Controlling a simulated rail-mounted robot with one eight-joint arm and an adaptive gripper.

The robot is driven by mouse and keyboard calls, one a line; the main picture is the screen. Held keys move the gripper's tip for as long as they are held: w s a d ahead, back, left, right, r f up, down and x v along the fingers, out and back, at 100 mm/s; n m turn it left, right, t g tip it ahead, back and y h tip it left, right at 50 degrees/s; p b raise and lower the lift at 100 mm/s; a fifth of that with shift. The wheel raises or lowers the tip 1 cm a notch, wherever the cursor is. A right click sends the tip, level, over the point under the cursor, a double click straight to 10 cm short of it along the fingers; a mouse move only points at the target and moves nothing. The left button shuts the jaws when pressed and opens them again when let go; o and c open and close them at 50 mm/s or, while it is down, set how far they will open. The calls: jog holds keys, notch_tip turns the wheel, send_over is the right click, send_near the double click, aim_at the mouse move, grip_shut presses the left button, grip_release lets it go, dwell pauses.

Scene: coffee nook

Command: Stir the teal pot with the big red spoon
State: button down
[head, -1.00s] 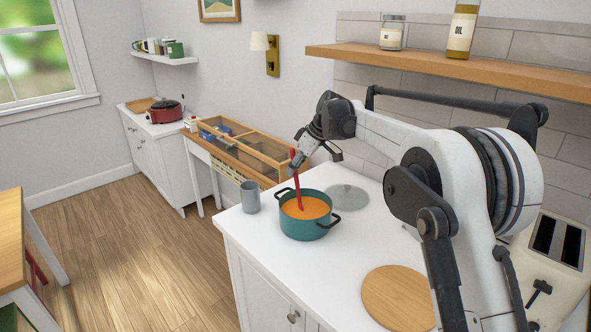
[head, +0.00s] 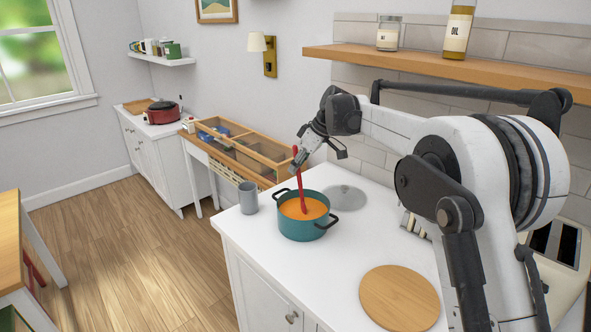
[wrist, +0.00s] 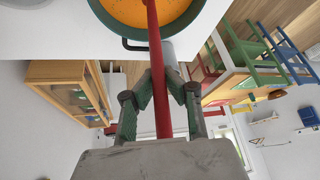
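The teal pot (head: 303,228) stands on the white counter and holds orange soup (head: 304,208). The big red spoon (head: 300,180) is nearly upright, with its lower end in the soup, where its head is hidden. My gripper (head: 294,167) is above the pot's far left rim, at the spoon's upper handle. In the wrist view, the red handle (wrist: 157,75) runs between the two fingers of my gripper (wrist: 160,88), which are closed around it. The pot (wrist: 122,22) shows at the top of that view.
A grey cup (head: 248,198) stands just left of the pot. A grey round lid (head: 345,197) lies behind it to the right. A round wooden board (head: 399,298) lies at the front right. A wooden divided tray (head: 262,145) is behind.

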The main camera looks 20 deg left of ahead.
aim_at(295, 146)
jog(key=shift+r+p, duration=1.7)
jog(key=shift+r, duration=1.85)
jog(key=shift+r+p, duration=1.15)
jog(key=shift+r, duration=0.9)
